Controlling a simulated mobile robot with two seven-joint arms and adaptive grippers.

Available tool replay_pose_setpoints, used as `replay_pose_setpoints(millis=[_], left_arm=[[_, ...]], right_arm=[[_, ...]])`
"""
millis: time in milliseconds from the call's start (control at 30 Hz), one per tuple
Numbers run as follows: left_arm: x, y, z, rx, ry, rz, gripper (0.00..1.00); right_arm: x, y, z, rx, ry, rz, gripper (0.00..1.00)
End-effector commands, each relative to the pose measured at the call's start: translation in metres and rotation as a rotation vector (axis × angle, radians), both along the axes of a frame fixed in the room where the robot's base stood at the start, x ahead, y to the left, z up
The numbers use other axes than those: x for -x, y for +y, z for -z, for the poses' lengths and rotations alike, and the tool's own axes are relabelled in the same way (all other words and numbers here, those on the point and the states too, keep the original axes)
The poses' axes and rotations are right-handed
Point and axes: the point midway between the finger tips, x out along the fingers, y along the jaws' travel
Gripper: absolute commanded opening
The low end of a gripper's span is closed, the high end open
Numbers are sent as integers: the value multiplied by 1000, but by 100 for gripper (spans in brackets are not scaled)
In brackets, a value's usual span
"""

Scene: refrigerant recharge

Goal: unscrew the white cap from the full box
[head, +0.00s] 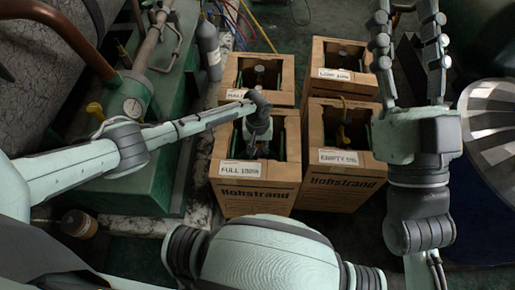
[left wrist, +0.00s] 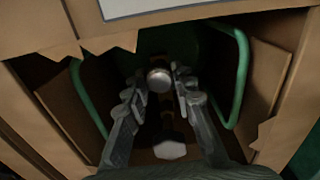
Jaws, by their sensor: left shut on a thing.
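The full box (head: 255,198), a brown carton labelled "FULL 100%", stands at the front left of the group of cartons in the head view. My left gripper (head: 257,133) points down into its open top. In the left wrist view, the fingers of my left gripper (left wrist: 157,84) are closed around the pale round white cap (left wrist: 159,80). A second pale, many-sided part (left wrist: 170,151) shows between the fingers, nearer the palm. The cap is hidden behind the gripper in the head view. My right gripper (head: 410,20) is open and empty, raised at the right.
A carton labelled "EMPTY" (head: 345,190) stands to the right of the full box, with two more labelled cartons behind. A green machine with a gauge (head: 133,107) is at the left. A green handle (left wrist: 241,80) and torn carton edges flank my left fingers.

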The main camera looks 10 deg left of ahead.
Motion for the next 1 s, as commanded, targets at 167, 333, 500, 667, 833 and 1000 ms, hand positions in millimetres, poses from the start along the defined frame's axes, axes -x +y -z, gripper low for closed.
replay_pose_setpoints(millis=[167, 333, 500, 667, 833, 1000], left_arm=[[1, 0, 1, -1, 2, -28, 0], [0, 0, -3, 0, 1, -27, 0], [0, 0, -12, 0, 1, -26, 0], [0, 0, -19, 0, 1, -26, 0], [0, 0, -27, 0, 1, -26, 0], [0, 0, -34, 1, 0, -25, 0]], right_arm=[[0, 0, -2, 0, 0, 0, 42], [0, 0, -6, 0, 0, 0, 42], [0, 0, -14, 0, 0, 0, 42], [0, 0, -23, 0, 0, 0, 42], [0, 0, -31, 0, 0, 0, 42], [0, 0, -33, 0, 0, 0, 42]])
